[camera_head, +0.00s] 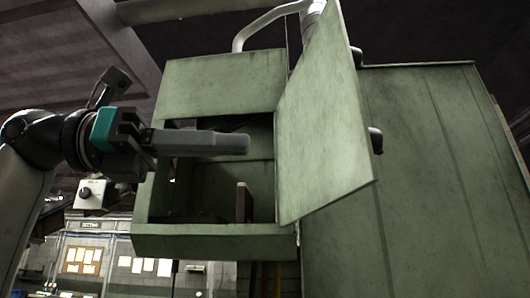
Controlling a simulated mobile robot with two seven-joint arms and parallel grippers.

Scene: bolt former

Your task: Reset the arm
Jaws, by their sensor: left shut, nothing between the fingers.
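My left gripper (243,144) reaches in from the left and points right, in front of the open compartment of a green machine box (220,90). Its grey fingers are together with nothing between them. The green door (322,120) of the box stands open on the right, past the fingertips. I cannot tell from this view whether the fingertips are within the opening or just before it. My right gripper is not in view.
Inside the compartment stands a small upright brown and white piece (242,203). A large green machine body (430,180) fills the right. A pale pipe (262,22) runs above. Boards with papers (83,260) hang on the far wall at lower left.

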